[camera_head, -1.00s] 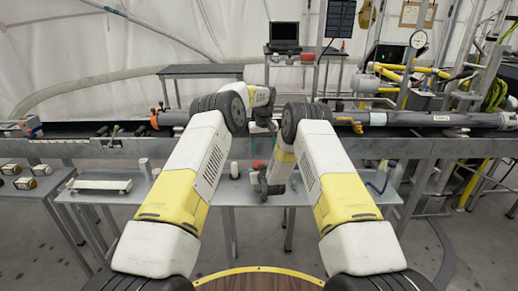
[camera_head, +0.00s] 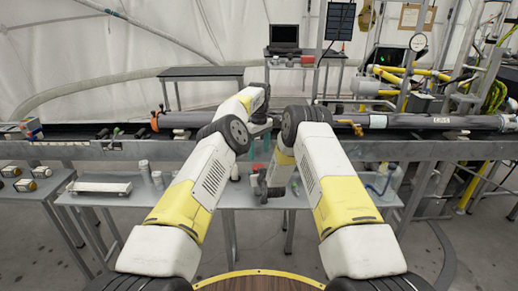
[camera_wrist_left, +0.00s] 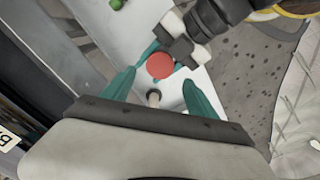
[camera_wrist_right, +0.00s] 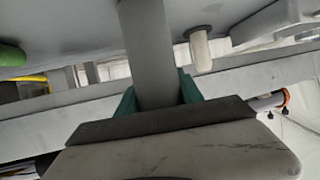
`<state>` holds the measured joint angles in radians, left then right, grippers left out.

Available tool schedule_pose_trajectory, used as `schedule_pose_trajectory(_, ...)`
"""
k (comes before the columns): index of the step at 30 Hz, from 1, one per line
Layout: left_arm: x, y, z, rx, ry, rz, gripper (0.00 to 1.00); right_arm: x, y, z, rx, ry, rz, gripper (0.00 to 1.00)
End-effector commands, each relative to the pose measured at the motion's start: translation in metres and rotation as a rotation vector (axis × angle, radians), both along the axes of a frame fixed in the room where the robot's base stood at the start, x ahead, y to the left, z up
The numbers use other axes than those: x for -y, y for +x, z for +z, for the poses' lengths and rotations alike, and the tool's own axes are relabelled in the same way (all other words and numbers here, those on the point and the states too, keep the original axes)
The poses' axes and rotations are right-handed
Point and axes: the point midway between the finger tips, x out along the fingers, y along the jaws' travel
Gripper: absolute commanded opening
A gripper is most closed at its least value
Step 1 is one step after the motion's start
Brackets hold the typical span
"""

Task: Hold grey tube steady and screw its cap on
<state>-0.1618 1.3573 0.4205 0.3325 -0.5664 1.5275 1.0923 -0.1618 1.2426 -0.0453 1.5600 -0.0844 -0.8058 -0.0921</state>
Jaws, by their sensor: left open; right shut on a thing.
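The grey tube (camera_wrist_right: 148,50) is between the teal fingers of my right gripper (camera_wrist_right: 158,92), which is shut on it. In the left wrist view, the red round cap (camera_wrist_left: 160,66) shows from above, by the right gripper's fingers (camera_wrist_left: 180,50). The tube's body is hidden beneath it there, and I cannot tell whether the cap is threaded. My left gripper (camera_wrist_left: 160,80) is open and empty, with its fingers spread and the cap just beyond the gap between their tips. In the head view my left gripper (camera_head: 263,142) points down above the right gripper.
A small pale cylinder with a dark top (camera_wrist_left: 153,97) stands on the grey table (camera_head: 228,197) below the left fingers. A white tray (camera_head: 99,189) and bottles are at the left. A long grey pipe (camera_head: 410,121) lies along the rail behind. The table front is fairly clear.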

Motion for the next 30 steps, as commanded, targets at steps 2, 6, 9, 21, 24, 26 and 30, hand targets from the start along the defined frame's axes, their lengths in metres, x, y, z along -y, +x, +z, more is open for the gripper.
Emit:
schedule_pose_trajectory(2,-0.001,-0.001,-0.012,-0.005,-0.001,0.0,0.67,0.0,0.0,0.001,0.001,0.0,0.0,0.0)
schedule_pose_trajectory(6,0.0,-0.001,-0.035,-0.004,-0.001,-0.001,0.67,0.0,0.0,0.001,0.001,0.0,0.0,0.0)
schedule_pose_trajectory(9,-0.001,-0.001,-0.049,-0.003,-0.001,0.001,0.67,0.0,0.0,0.001,0.001,0.0,0.0,0.0)
schedule_pose_trajectory(21,0.0,0.0,-0.068,0.0,-0.001,0.0,0.67,0.0,0.0,0.001,0.001,0.0,0.0,0.0)
schedule_pose_trajectory(24,0.0,0.0,-0.068,0.0,-0.001,0.0,0.67,0.0,0.0,0.001,0.001,0.0,0.0,0.0)
schedule_pose_trajectory(26,0.0,0.0,-0.068,0.0,-0.001,0.0,0.61,0.0,0.0,0.001,0.001,0.0,0.0,0.0)
schedule_pose_trajectory(30,0.0,0.0,-0.068,-0.001,-0.001,0.0,0.34,0.0,0.0,0.001,0.001,0.0,0.0,0.0)
